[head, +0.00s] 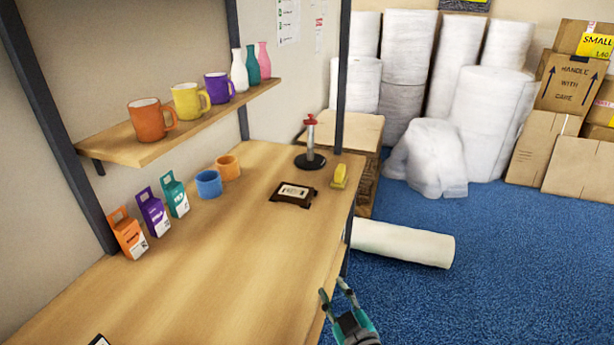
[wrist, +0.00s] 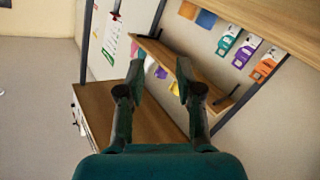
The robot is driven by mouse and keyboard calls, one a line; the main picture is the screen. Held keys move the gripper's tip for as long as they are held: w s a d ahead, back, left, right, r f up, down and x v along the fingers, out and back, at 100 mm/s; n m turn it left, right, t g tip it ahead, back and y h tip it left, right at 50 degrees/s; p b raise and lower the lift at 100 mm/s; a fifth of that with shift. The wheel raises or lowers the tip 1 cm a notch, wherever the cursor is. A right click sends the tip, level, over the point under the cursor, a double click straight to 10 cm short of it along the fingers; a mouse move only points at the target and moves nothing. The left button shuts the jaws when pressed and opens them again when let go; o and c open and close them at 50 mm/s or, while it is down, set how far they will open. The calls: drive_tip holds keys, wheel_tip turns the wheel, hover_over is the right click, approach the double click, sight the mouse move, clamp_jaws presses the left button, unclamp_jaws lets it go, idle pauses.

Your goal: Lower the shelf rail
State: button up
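The wooden shelf (head: 146,151) is fixed between dark upright posts on the wall above the workbench (head: 225,265). It carries an orange mug (head: 149,121), a yellow mug (head: 188,101), a purple mug (head: 219,88) and several vases. I cannot make out a separate rail; only the shelf's plain front edge shows. My gripper (head: 333,287) is open and empty, beside the bench's right edge and well apart from the shelf. In the wrist view my gripper (wrist: 158,88) shows its two fingers spread, with a wooden board partly hidden behind them.
Orange, purple (head: 154,212) and teal cartons, blue and orange cups, a dark framed plate (head: 293,194), a red-topped stand (head: 311,146) and a yellow block (head: 339,177) are on the bench. A white roll (head: 402,243) lies on the blue floor.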

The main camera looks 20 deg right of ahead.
drive_tip(key=w+r+n+t, duration=0.1)
drive_tip(key=w+r+n, duration=0.1)
drive_tip(key=w+r, duration=0.6)
drive_tip(key=w+r+n, duration=0.1)
drive_tip(key=w+r, duration=0.5)
drive_tip(key=r, duration=0.4)
drive_tip(key=w+r+n+y, duration=0.1)
drive_tip(key=w+r+n, duration=0.25)
drive_tip(key=r, duration=1.45)
wheel_tip(320, 180, up, 20)
drive_tip(key=s+f+n+t+y, duration=0.1)
drive_tip(key=s+n, duration=0.2)
drive_tip(key=s+r+n, duration=0.2)
drive_tip(key=s+r, duration=0.3)
drive_tip(key=r, duration=0.5)
drive_tip(key=s+r+n, duration=0.2)
drive_tip(key=s+r, duration=0.4)
drive_tip(key=r, duration=0.4)
drive_tip(key=shift+m+t+y, duration=0.25)
drive_tip(key=shift+t+y, duration=0.05)
drive_tip(key=w, duration=0.3)
drive_tip(key=w+a+r, duration=0.1)
drive_tip(key=w, duration=0.6)
drive_tip(key=shift+w+a+r, duration=0.15)
drive_tip(key=shift+w+a, duration=0.25)
clamp_jaws()
